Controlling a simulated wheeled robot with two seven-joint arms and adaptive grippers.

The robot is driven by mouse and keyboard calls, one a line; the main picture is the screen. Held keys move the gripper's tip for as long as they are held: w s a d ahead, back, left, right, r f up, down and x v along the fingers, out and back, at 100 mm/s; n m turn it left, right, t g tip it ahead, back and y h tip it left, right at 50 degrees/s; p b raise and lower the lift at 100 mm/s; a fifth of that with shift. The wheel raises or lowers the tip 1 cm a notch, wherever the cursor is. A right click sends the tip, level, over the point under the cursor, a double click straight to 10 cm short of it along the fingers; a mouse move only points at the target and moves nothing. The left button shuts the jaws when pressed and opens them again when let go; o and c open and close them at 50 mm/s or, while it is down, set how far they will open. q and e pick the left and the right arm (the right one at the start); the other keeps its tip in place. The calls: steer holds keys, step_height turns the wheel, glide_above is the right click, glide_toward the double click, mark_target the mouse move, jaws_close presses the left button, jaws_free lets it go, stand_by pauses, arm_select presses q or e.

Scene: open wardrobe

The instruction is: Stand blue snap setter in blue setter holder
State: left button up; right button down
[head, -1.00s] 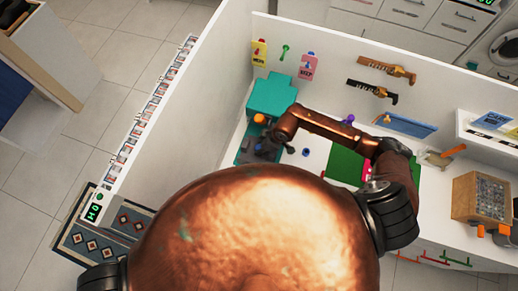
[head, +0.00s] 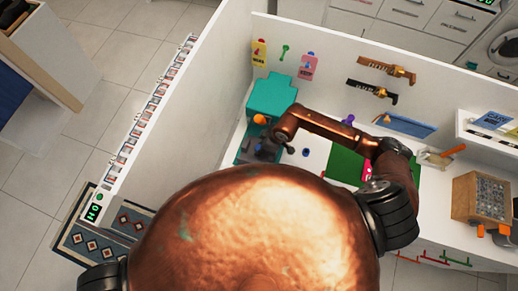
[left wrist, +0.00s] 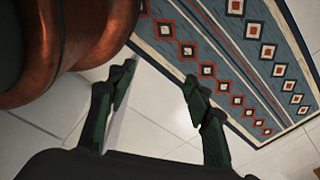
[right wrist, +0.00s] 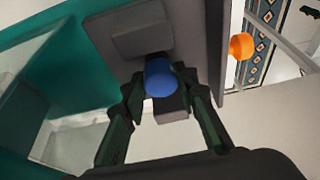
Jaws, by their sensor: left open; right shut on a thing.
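My right gripper (head: 264,150) is at the base of a teal press (head: 272,95) in the head view, small and dark there. In the right wrist view its fingers (right wrist: 160,97) are closed around a blue rounded piece (right wrist: 159,77), which looks like the blue snap setter. A grey block (right wrist: 171,106) shows right by it; whether they touch is unclear. A small blue object (head: 305,152) stands on the white surface right of the gripper, possibly the blue setter holder. My left gripper (left wrist: 158,88) is open and empty above the floor.
An orange knob (head: 259,119) is on the press, close to my right gripper. A green mat (head: 345,164) lies to the right, and a wooden box (head: 479,197) stands farther right. A white side wall (head: 185,110) bounds the left. A patterned rug (left wrist: 215,65) lies below my left gripper.

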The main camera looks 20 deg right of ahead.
steer(key=shift+r, duration=0.2)
arm_select(q)
steer(key=shift+w+r+p, duration=0.3)
steer(key=shift+w+r, duration=0.05)
steer(key=shift+w, duration=0.15)
steer(key=shift+s+a+r+p, duration=0.1)
steer(key=shift+s+r+p, duration=0.15)
steer(key=shift+r+p, duration=0.15)
arm_select(e)
steer(key=shift+r, duration=0.4)
arm_select(q)
steer(key=shift+w+r+p, duration=0.1)
steer(key=shift+r+p, duration=1.45)
arm_select(e)
steer(key=shift+r, duration=1.3)
